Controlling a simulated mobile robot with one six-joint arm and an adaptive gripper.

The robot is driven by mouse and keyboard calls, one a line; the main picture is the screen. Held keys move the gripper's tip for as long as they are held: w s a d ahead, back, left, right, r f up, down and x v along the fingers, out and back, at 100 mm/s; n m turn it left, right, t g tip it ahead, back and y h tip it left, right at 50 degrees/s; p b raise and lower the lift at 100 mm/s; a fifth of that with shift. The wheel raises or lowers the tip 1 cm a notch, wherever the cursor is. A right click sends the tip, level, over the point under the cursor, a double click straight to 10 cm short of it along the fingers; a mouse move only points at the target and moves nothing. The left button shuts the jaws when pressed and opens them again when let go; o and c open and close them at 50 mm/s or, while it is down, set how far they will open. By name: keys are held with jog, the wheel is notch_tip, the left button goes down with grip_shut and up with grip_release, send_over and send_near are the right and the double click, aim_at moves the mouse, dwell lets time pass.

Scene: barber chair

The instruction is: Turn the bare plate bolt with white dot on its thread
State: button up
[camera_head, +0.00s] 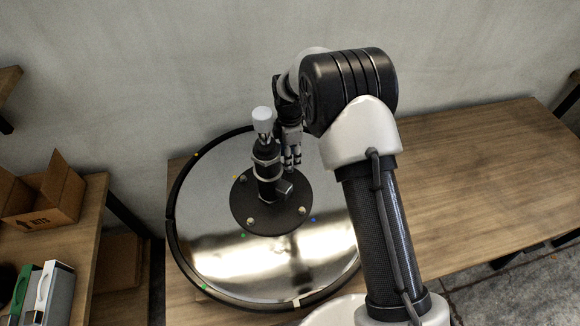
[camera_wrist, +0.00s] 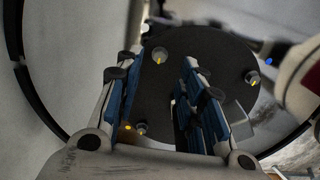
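A round black plate (camera_head: 240,205) with bolts around its edge sits on a shiny disc (camera_head: 205,240). In the wrist view, one bolt (camera_wrist: 160,55) stands on the plate between and just beyond my fingertips. I cannot make out a white dot by it. A second bolt (camera_wrist: 252,77) has a blue dot beside it, and a third bolt (camera_wrist: 140,128) has a yellow dot beside it. My gripper (camera_head: 291,160) points down just behind and right of the central post (camera_head: 267,178). Its fingers (camera_wrist: 160,72) are apart with nothing between them. The head view hides the bolt at my gripper.
The post has a white cap (camera_head: 262,115) and a side lever (camera_head: 285,188), close to my fingers. A raised black rim (camera_head: 172,235) rings the disc. The wooden table (camera_head: 470,180) is clear at right.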

notch_tip(320, 180, down, 5)
jog(key=shift+r+b, duration=0.1)
jog(key=shift+b, duration=0.4)
grip_shut()
